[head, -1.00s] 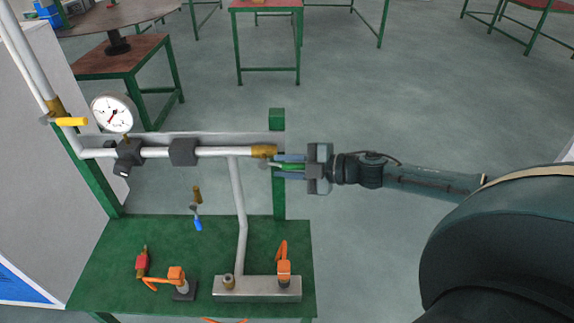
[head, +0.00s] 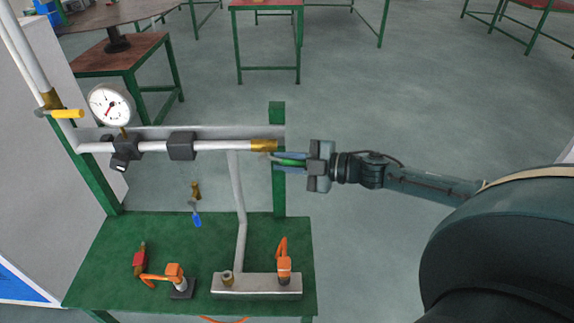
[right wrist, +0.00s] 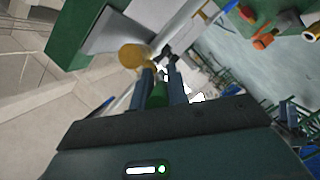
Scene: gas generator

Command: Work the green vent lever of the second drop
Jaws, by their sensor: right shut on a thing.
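The green vent lever (head: 291,162) sits at the right end of the horizontal white pipe, beside its brass end fitting (head: 263,145). My right gripper (head: 284,162) reaches in from the right and is shut on the green lever. In the right wrist view the green lever (right wrist: 157,95) lies between the two fingers, with the round brass fitting (right wrist: 133,56) just beyond them. The fingers hide part of the lever. My left gripper is not in view.
A pressure gauge (head: 111,105) and a yellow lever (head: 66,113) are at the left of the pipe. A blue-handled lever (head: 196,219) hangs below. Orange-handled valves (head: 284,264) stand on the green table (head: 110,240). Open floor lies to the right.

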